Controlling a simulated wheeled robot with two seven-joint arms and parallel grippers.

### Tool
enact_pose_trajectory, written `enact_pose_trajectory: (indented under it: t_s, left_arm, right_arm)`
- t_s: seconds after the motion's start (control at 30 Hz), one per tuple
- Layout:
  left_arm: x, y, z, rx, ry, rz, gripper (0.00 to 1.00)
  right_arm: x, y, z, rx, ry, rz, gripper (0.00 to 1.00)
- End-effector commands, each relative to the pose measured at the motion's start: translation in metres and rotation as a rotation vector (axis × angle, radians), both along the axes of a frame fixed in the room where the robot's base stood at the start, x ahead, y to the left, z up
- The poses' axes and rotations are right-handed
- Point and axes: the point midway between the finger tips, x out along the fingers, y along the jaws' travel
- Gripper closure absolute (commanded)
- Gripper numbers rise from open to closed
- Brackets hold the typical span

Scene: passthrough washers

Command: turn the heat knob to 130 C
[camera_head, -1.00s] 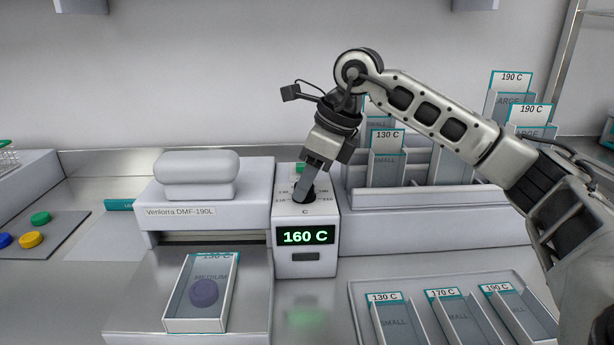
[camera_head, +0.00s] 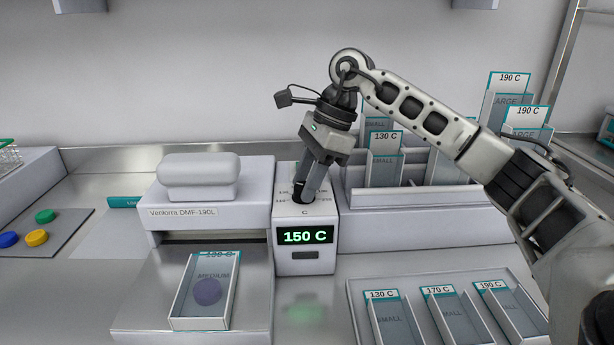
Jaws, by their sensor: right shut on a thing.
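The white heat control box (camera_head: 305,262) stands just right of the press, with a green display (camera_head: 305,236) that reads 150 C. The dark heat knob (camera_head: 303,196) is on the box's top face, inside a ring of small temperature marks. My right gripper (camera_head: 304,192) reaches down from above and is shut on the knob, tilted a little. Its fingers hide most of the knob and some marks. My left gripper is not in view.
The white press (camera_head: 210,212), labelled Venlorra DMF-190L, stands left of the box. A MEDIUM tray (camera_head: 178,310) with a purple disc (camera_head: 207,292) lies before it. A rack (camera_head: 430,205) of labelled sleeves stands right; a tray (camera_head: 358,300) with SMALL sleeves lies front right.

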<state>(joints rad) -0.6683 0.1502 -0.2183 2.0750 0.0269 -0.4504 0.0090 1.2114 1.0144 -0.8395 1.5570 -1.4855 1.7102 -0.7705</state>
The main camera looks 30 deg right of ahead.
Motion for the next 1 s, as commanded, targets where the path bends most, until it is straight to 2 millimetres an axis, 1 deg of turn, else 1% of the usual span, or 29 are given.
enact_pose_trajectory:
  t_s: [0.37,0.4,0.43,0.47,0.77,0.87,0.97,1.0]
  left_arm:
    - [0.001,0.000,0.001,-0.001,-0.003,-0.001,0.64]
    - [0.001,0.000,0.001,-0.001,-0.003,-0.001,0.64]
    - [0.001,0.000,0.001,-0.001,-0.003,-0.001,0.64]
    - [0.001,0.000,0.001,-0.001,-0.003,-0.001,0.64]
    - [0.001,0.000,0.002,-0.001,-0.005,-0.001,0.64]
    - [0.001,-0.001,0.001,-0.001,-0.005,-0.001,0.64]
    - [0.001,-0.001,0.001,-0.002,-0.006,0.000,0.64]
    - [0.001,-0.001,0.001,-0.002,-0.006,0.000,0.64]
  right_arm:
    - [0.000,0.000,0.001,0.000,-0.002,0.001,0.87]
    - [0.000,0.000,0.001,0.000,-0.002,0.001,0.53]
    - [0.000,0.000,0.001,0.000,-0.002,0.001,0.45]
    - [0.000,0.000,0.001,0.000,-0.001,0.001,0.43]
    - [0.000,-0.001,0.002,0.000,-0.001,0.001,0.43]
    - [0.000,-0.004,0.010,0.000,-0.004,-0.001,0.43]
    - [-0.002,-0.010,0.025,0.000,-0.006,-0.001,0.43]
    - [-0.003,-0.013,0.033,0.001,-0.007,-0.001,0.43]
